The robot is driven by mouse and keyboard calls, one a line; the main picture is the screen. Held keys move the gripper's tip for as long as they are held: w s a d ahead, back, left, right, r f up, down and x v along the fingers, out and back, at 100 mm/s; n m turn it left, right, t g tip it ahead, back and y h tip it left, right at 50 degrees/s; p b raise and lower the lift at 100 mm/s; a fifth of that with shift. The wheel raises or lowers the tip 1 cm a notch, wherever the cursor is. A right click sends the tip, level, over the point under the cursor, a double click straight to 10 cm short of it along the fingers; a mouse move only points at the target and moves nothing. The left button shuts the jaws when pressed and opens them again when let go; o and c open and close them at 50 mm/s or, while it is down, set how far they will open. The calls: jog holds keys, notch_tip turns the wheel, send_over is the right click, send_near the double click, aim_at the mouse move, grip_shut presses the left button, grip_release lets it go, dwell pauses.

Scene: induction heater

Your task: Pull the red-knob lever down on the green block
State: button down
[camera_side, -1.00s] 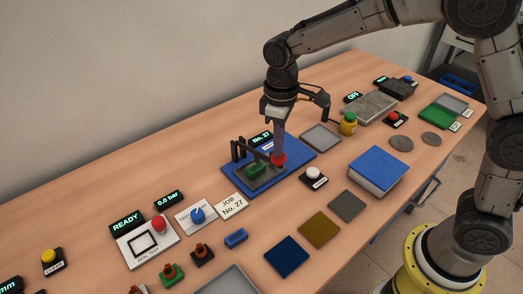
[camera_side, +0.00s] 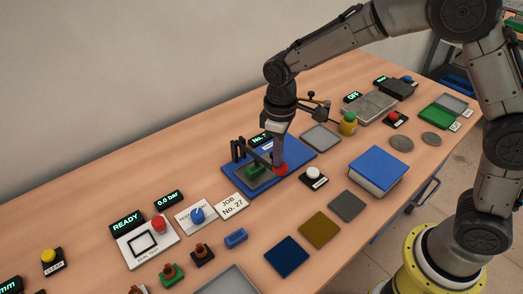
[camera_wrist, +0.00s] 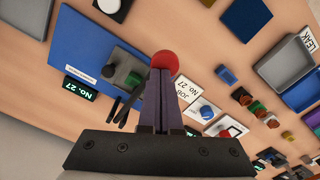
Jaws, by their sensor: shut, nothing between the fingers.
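The red knob (camera_side: 280,169) is at the right end of a dark lever (camera_side: 260,158) over a blue base plate (camera_side: 232,185). The green block (camera_side: 256,170) sits on a grey pad on that plate, below the lever. My gripper (camera_side: 279,164) is shut and points down, its tips at the knob in the side view. In the wrist view the red knob (camera_wrist: 166,62) shows right at the tips of my shut fingers (camera_wrist: 162,74), with nothing between them. The green block (camera_wrist: 133,79) is beside the fingers there. Whether the tips touch the knob is hard to tell.
A white button (camera_side: 313,173) stands right of the blue plate, and a blue box (camera_side: 375,170) lies further right. A "JOB No. 27" card (camera_side: 232,206) lies to the left.

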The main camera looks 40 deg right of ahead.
jog(key=shift+f, duration=1.25)
jog(key=shift+r, duration=0.1)
notch_tip(320, 180, up, 13)
dwell(0.7)
